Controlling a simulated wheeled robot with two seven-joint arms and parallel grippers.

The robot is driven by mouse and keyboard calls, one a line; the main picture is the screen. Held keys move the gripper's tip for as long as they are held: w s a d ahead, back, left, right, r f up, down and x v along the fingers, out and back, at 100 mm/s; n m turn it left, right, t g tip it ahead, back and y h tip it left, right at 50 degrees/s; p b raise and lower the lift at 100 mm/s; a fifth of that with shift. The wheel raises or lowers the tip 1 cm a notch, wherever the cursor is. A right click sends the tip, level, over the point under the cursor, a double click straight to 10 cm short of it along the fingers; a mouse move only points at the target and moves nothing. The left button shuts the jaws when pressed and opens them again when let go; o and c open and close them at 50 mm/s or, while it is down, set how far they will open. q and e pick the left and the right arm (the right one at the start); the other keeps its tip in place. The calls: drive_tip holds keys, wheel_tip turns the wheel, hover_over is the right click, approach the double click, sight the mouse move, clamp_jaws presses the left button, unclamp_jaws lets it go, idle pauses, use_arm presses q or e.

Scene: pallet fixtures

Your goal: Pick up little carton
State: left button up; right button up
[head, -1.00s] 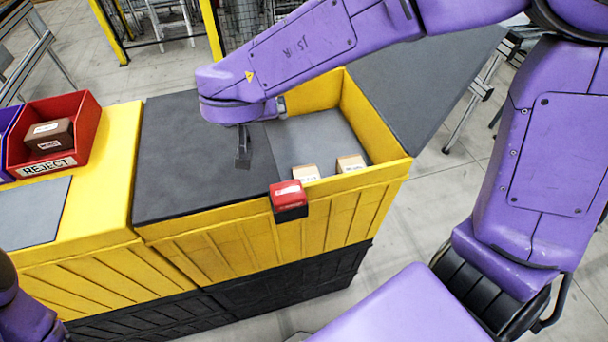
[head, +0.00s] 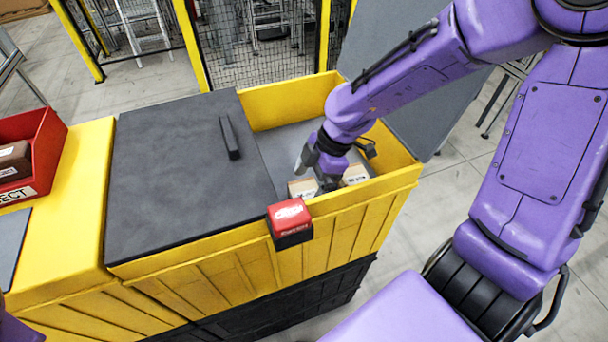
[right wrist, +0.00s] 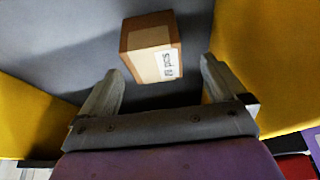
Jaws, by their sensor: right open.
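In the right wrist view a single brown carton (right wrist: 152,48) lies on the grey bin floor. The open fingers of my right gripper (right wrist: 161,88) are on either side of the space just below it, with nothing between them. I cannot tell which carton this is. My left gripper is out of view.
The yellow bin wall (head: 360,222) surrounds the cartons. A dark lid (head: 185,150) with a handle covers the bin's left part. A red and black box (head: 290,222) sits on the front rim. A red reject bin (head: 45,150) stands at far left.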

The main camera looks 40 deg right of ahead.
sight(306, 189)
drive_tip(key=x, duration=0.3)
drive_tip(key=p+x, duration=0.1)
drive_tip(key=x, duration=0.1)
drive_tip(key=shift+w+f, duration=0.3)
drive_tip(key=shift+f, duration=0.05)
drive_tip(key=c, duration=1.1)
